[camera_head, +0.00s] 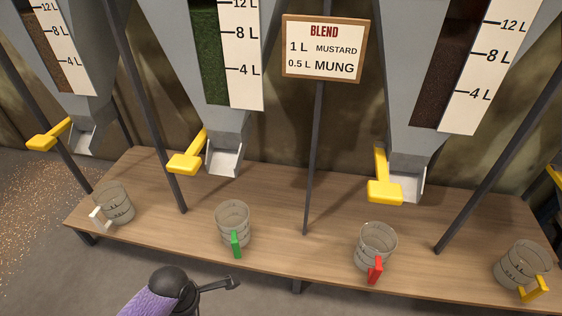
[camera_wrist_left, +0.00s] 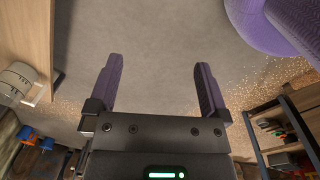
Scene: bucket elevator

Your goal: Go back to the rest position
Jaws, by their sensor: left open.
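My left gripper (camera_wrist_left: 160,82) is open and empty in the left wrist view, its two purple fingers apart over bare floor. In the head view a purple and black part of my arm shows at the bottom, in front of the bench and clear of the buckets; the fingers cannot be made out there. My right gripper is in neither view.
On the wooden bench (camera_head: 290,253) stand clear buckets with white (camera_head: 118,204), green (camera_head: 231,216), red (camera_head: 377,241) and yellow (camera_head: 518,264) handles. Hoppers with yellow levers (camera_head: 186,164) hang above. A blend sign (camera_head: 323,48) hangs on a post. Grains litter the floor.

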